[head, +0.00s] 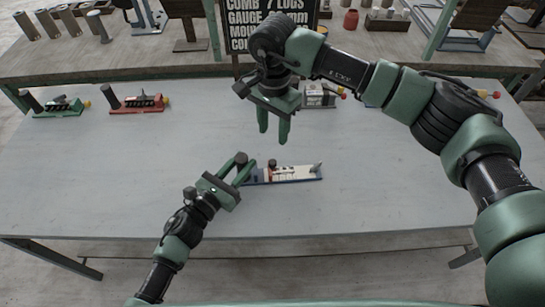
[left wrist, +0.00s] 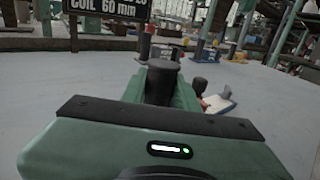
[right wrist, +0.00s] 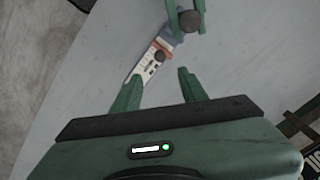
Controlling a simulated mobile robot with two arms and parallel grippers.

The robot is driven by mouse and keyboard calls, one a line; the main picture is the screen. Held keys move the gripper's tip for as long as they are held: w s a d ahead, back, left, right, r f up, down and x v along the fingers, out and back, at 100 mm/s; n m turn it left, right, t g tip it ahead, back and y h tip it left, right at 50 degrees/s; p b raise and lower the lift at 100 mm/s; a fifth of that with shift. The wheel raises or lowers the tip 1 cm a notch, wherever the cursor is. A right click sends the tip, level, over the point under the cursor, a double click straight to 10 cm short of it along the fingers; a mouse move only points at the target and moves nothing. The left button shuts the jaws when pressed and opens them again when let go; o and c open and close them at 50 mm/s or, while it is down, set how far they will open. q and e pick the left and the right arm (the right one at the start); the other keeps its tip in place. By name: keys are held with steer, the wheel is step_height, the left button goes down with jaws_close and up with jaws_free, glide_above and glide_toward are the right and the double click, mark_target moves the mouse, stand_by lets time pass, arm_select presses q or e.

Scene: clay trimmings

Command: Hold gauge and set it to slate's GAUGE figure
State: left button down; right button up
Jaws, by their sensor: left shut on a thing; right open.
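The gauge (head: 300,173), a flat blue and white bar with a dark knob, lies on the grey table. My left gripper (head: 243,172) is shut on the gauge's left end, around a dark upright grip (left wrist: 162,82). My right gripper (head: 274,135) is open and empty, above and behind the gauge. In the right wrist view the gauge's pale scale (right wrist: 150,66) and dark slider knob (right wrist: 160,56) show beyond the open fingers. The scale reading is too small to read. The black slate (head: 240,42) stands at the back; my right arm covers part of it, and its GAUGE figure is not clear.
A green device (head: 60,107) and a red device (head: 138,103) stand at the table's back left. A whitish device (head: 318,96) stands behind my right gripper. A back bench (head: 130,62) holds cylinders and stands. The table front is clear.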

mark_target(273, 161)
step_height(273, 161, down, 12)
steer(key=shift+r, duration=0.1)
stand_by(0.4)
steer(key=shift+c, duration=0.3)
jaws_close()
stand_by(1.0)
